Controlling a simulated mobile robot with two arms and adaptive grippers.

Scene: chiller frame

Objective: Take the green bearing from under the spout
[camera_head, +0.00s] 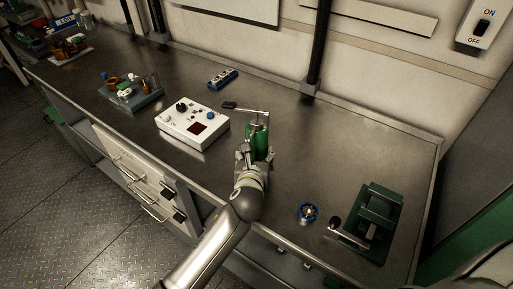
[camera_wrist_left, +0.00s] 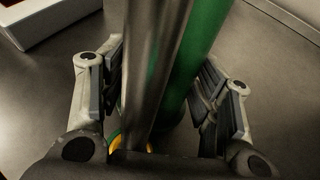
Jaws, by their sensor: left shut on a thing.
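The green bearing shows only partly in the left wrist view, as a ring with green and yellow edges (camera_wrist_left: 116,143) low between the fingers. A steel tube and my gripper's body hide most of it. The green dispenser cylinder (camera_head: 262,142) stands upright on the bench, with a lever (camera_head: 243,109) on top. In the left wrist view its green body (camera_wrist_left: 196,45) rises behind the steel tube (camera_wrist_left: 150,70). My left gripper (camera_head: 253,160) is at the dispenser's foot, shut on the bearing, with a finger on either side. The bearing is hidden in the head view. My right gripper is not in view.
A white control box (camera_head: 193,124) stands left of the dispenser. A blue-rimmed bearing (camera_head: 307,212) and a dark green press (camera_head: 373,220) are to the right. A parts tray (camera_head: 130,94) is farther left.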

